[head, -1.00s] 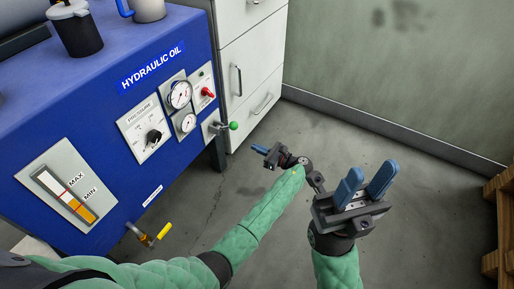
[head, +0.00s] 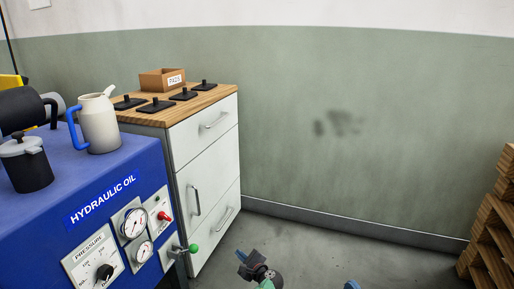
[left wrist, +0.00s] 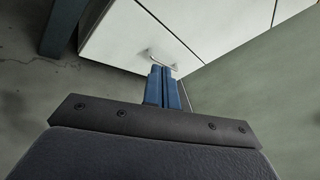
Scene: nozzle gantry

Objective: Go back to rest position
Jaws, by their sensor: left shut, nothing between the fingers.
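My left gripper (head: 241,256) shows at the bottom edge of the head view, over the floor in front of the white drawer cabinet (head: 207,165). In the left wrist view its blue fingers (left wrist: 162,72) are pressed together with nothing between them. They point towards the cabinet, with a drawer handle beyond the tips. Of my right gripper, only a blue fingertip (head: 352,285) shows at the bottom edge of the head view. The rest of it is out of frame, so its opening cannot be told.
The blue hydraulic oil unit (head: 60,180) stands at the left, bearing a cream jug (head: 98,122) and a dark canister (head: 27,168). Wooden pallets (head: 493,235) stand at the right. Floor between is clear.

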